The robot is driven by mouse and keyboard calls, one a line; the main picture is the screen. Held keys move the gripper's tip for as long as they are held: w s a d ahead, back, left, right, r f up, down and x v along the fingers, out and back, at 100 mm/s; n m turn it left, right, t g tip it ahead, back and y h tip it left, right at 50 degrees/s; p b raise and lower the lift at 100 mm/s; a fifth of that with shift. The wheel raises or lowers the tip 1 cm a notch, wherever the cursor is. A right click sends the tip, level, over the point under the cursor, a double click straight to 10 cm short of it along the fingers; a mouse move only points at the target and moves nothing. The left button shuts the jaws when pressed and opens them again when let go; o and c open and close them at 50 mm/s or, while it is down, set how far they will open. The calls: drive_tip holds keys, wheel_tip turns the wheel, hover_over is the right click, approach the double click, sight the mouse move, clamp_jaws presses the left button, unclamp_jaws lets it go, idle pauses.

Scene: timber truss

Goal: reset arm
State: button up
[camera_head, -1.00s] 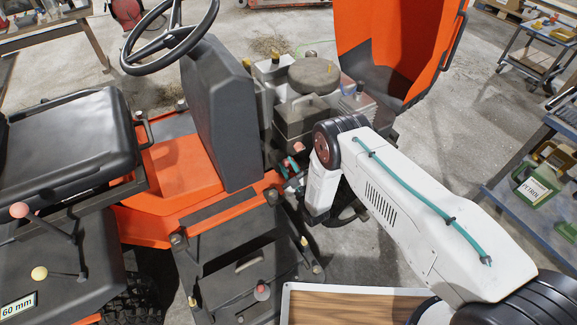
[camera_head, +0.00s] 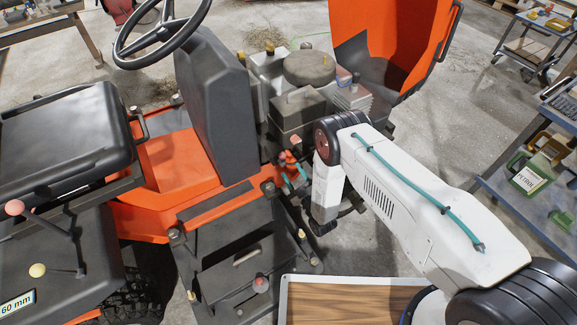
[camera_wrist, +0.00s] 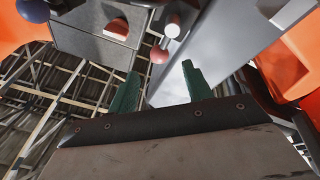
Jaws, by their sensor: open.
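My white arm reaches in from the lower right in the head view, with its wrist (camera_head: 327,188) bent down beside the orange and black machine (camera_head: 180,175). The gripper end is mostly hidden there among dark machine parts. In the wrist view my gripper (camera_wrist: 160,84) shows two green fingers spread well apart. Nothing is held between them. The wrist camera looks steeply upward past a grey box (camera_wrist: 98,28) and a pale grey panel (camera_wrist: 222,50) towards the roof beams.
The black seat (camera_head: 60,135), steering wheel (camera_head: 155,35) and orange bucket-like part (camera_head: 390,45) stand around my arm. A wood-topped board (camera_head: 345,302) lies close below it. A blue trolley (camera_head: 530,205) with a green petrol can (camera_head: 530,178) stands right. Concrete floor (camera_head: 440,140) is open behind my arm.

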drive_tip(key=shift+s+d+f, duration=0.15)
drive_tip(key=shift+s+d, duration=0.05)
drive_tip(key=shift+s, duration=0.15)
idle(0.3)
